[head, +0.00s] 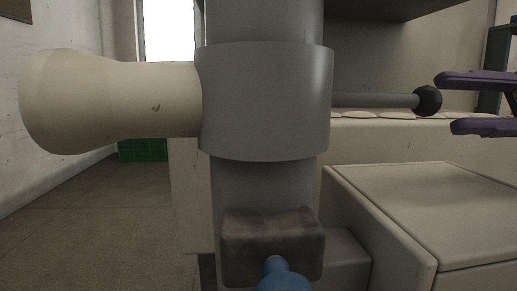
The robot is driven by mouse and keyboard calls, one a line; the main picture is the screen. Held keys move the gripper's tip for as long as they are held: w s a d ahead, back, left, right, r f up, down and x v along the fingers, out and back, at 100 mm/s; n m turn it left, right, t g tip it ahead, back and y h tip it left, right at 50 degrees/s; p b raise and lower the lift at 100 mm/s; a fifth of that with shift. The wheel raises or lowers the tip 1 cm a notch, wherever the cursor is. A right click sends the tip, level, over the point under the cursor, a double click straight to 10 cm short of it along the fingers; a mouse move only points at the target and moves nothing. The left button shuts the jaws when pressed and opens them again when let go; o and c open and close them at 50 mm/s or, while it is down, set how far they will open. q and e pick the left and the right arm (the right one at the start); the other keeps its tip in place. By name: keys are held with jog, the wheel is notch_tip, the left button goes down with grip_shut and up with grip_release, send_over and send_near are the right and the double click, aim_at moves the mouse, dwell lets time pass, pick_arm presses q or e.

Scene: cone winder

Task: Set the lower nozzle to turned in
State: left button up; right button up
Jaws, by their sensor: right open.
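A cream flared nozzle (105,100) sticks out to the left from a grey collar (265,100) on an upright grey pipe (265,20). It is the only nozzle in view. A grey lever rod (372,100) shows to the right of the collar and ends in a black ball knob (428,101). My right gripper (446,103) comes in from the right with its purple fingers apart, one above and one below the knob's height. The fingertips are at the knob's right side, and no contact is clear. My left gripper is out of view.
A dark block (255,232) with a blue knob (283,278) sits low on the pipe. A cream cabinet (430,200) stands at the lower right. A green crate (142,150) is on the floor behind. The floor at left is clear.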

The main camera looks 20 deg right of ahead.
aim_at(374, 100)
jog(key=x, duration=0.3)
jog(key=shift+s+a, duration=0.1)
jog(key=shift+a, duration=1)
jog(key=x, duration=0.4)
jog(key=shift+w+a, duration=0.25)
jog(key=shift+w, duration=0.05)
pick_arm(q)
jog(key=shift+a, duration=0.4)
pick_arm(e)
jog(key=shift+w+a, duration=0.15)
jog(key=shift+a, duration=0.3)
grip_shut()
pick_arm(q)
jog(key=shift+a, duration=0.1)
